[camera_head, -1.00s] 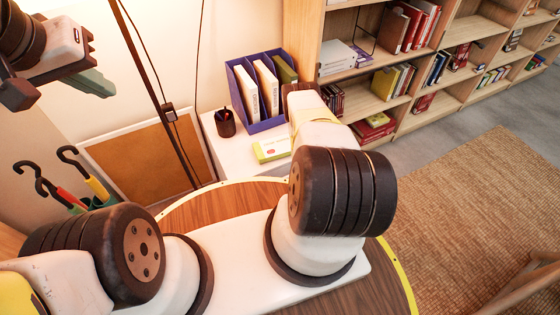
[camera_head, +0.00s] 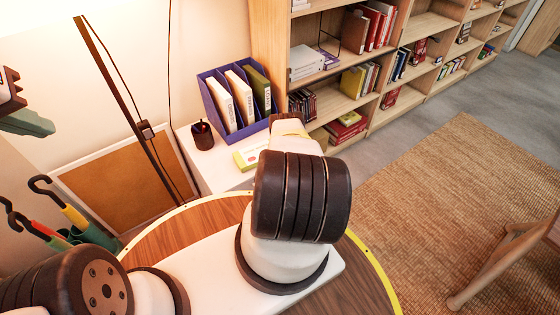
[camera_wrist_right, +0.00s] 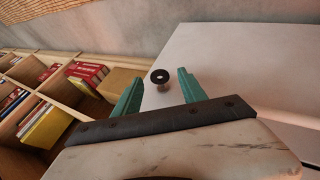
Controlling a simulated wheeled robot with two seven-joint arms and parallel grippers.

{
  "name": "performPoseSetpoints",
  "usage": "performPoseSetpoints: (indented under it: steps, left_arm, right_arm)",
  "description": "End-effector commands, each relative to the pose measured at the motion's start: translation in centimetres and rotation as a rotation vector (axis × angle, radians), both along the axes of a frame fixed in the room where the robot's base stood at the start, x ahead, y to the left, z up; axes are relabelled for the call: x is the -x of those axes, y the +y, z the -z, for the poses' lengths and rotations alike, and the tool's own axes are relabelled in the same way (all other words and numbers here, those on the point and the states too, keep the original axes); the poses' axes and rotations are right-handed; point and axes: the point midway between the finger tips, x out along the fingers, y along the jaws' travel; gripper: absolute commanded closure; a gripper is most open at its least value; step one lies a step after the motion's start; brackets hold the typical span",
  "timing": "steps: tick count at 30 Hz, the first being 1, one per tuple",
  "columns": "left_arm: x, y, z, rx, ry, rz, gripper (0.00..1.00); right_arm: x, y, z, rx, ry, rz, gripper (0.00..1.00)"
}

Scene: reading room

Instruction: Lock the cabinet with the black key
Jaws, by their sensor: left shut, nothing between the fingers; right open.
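In the right wrist view, a small black round piece with a pale centre (camera_wrist_right: 159,76), apparently the head of the black key, stands out from a plain white panel (camera_wrist_right: 240,60), probably the cabinet. My right gripper (camera_wrist_right: 160,90) is open, its green fingers on either side of this piece and not visibly touching it. In the head view a white cabinet top (camera_head: 217,178) shows behind my right arm, which hides the right gripper there. My left gripper (camera_head: 28,122) is at the left edge, partly cut off, shut and empty, away from the cabinet.
A purple file holder (camera_head: 246,132), a dark pen cup (camera_head: 202,135) and a yellow-green box (camera_head: 250,157) stand on the white top. Bookshelves (camera_head: 405,60) line the back. An umbrella stand (camera_head: 92,236) is at left. A wooden chair (camera_head: 500,262) stands on the rug (camera_head: 440,180).

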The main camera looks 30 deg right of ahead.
Motion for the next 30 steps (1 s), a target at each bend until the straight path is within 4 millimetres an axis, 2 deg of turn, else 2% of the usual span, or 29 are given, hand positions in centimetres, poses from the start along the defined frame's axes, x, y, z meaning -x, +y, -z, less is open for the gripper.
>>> performPoseSetpoints:
  steps: [12,18,20,26,30]
  left_arm:
    - [0.01,0.0,-0.01,0.0,0.0,0.0,1.0]
    - [0.01,0.0,-0.01,0.0,0.0,0.0,1.0]
    - [0.01,0.0,-0.01,0.0,0.0,0.0,1.0]
    - [0.01,0.0,-0.01,0.0,0.0,0.0,1.0]
    - [0.01,0.0,-0.01,0.0,0.0,0.0,1.0]
  right_arm:
    - [-0.29,-0.26,0.53,0.0,0.0,0.001,0.51]
    - [-0.3,-0.26,0.52,0.0,0.0,0.001,0.9]
    - [-0.3,-0.26,0.52,-0.001,0.0,0.0,1.0]
    - [-0.29,0.01,0.68,0.016,0.0,-0.003,1.0]
    - [-0.25,0.33,0.9,0.088,-0.005,-0.006,1.0]
